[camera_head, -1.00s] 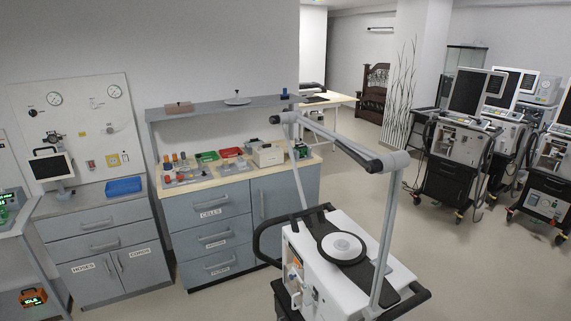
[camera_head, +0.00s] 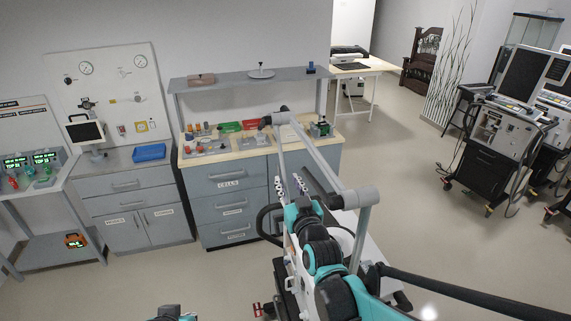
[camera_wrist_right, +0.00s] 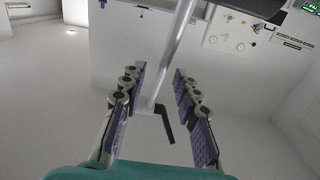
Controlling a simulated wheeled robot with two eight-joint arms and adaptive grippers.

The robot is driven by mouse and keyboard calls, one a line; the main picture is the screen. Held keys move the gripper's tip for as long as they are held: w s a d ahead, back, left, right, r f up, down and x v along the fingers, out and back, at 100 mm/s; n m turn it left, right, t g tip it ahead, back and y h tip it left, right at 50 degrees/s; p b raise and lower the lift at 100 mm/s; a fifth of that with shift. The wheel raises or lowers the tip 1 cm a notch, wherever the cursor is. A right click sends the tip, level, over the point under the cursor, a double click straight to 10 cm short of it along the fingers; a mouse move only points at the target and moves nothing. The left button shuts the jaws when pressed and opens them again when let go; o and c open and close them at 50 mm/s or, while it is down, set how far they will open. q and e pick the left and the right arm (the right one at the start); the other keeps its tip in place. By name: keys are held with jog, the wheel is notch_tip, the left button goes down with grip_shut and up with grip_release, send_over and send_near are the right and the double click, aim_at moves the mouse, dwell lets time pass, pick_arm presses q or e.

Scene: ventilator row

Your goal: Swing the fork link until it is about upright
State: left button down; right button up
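The fork link looks like a grey frame: a long slanted top bar (camera_head: 318,152) with a near leg (camera_head: 364,228) and a thinner far leg (camera_head: 278,153) below it. Both legs look a little off upright. My right gripper (camera_head: 289,184) is open by the lower part of the far leg. In the right wrist view, the open fingers (camera_wrist_right: 160,74) stand either side of a slanted grey bar (camera_wrist_right: 177,45), with gaps visible at both sides. A black hooked piece (camera_wrist_right: 165,125) shows near the bar's end. My right arm hides much of the machine under the frame.
A grey cabinet (camera_head: 222,205) with a wooden top and small parts stands behind. A blue tray (camera_head: 149,152) lies on a cabinet at the left. Other ventilator carts (camera_head: 497,135) stand at the right. The floor between is clear.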

aim_at(284, 176)
jog(key=w, duration=0.3)
jog(key=w+a, duration=0.1)
jog(key=w, duration=0.2)
jog(key=shift+w+a, duration=0.15)
jog(key=shift+a, duration=0.05)
grip_shut()
